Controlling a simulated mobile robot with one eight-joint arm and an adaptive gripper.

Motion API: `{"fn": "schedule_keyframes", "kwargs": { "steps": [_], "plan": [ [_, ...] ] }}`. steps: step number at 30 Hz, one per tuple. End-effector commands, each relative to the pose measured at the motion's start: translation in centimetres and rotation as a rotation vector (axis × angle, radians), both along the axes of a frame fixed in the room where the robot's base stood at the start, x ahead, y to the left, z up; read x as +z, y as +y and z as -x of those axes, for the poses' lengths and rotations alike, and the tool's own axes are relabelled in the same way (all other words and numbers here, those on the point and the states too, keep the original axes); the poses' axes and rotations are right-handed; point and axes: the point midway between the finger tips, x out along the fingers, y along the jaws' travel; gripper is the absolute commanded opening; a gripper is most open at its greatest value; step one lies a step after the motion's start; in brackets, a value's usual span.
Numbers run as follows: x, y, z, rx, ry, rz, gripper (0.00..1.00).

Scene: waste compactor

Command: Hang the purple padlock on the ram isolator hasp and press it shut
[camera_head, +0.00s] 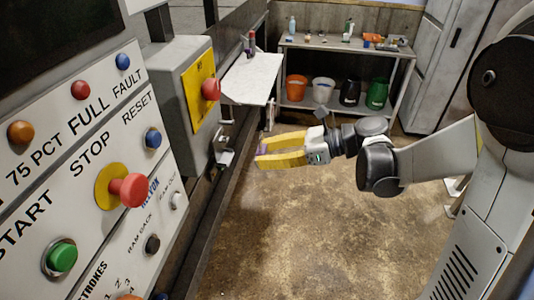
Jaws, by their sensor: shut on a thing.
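My gripper (260,152), with yellow fingers, reaches left from the arm and is near the middle of the view. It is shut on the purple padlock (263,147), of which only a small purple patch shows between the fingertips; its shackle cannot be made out. A small pale metal fitting (224,157) sticks out from the machine side just left of the fingertips, with a visible gap between; it may be the hasp, but it is too small to tell. Above it is a grey box (175,70) with a yellow plate (199,90) and red knob (211,89).
The control panel (110,190), with several buttons and a red mushroom stop (130,189), fills the left side. A white shelf (252,78) juts out behind the grey box. A bench (345,48) with buckets beneath stands at the back. The floor (300,240) below the gripper is clear.

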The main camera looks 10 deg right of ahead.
Motion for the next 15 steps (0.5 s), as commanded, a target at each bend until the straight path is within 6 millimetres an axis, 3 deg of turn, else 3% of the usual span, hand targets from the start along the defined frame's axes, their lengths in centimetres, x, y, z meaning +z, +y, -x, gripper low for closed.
{"fn": "schedule_keyframes", "kwargs": {
  "steps": [15],
  "plan": [
    [0.0, 4.4, -1.6, 0.002, 0.001, 0.0, 0.14]
  ]
}}
